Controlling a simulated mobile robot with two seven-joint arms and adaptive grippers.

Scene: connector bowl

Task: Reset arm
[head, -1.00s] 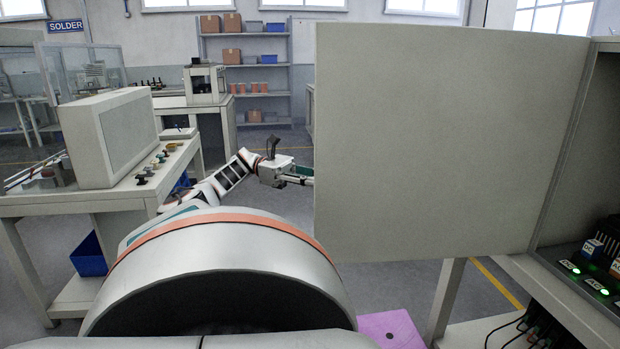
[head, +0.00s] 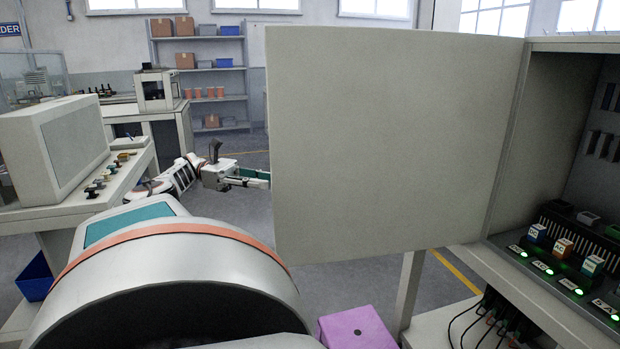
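My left arm (head: 175,180) reaches forward from the left, past the large white-and-orange rounded part of my own body. My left gripper (head: 256,178) points right at the left edge of a big pale cabinet door (head: 390,140). The ends of its fingers seem to be hidden behind that door, so I cannot tell whether it is open or shut, or whether it touches the door. My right arm and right gripper are not in view.
The door stands open on a cabinet at right, with a row of labelled connector blocks (head: 563,247) and green lights inside. Black cables hang below. A pale bench (head: 75,205) with a boxy panel stands left. A purple box (head: 357,328) is low in front. Grey shelves (head: 205,75) stand behind.

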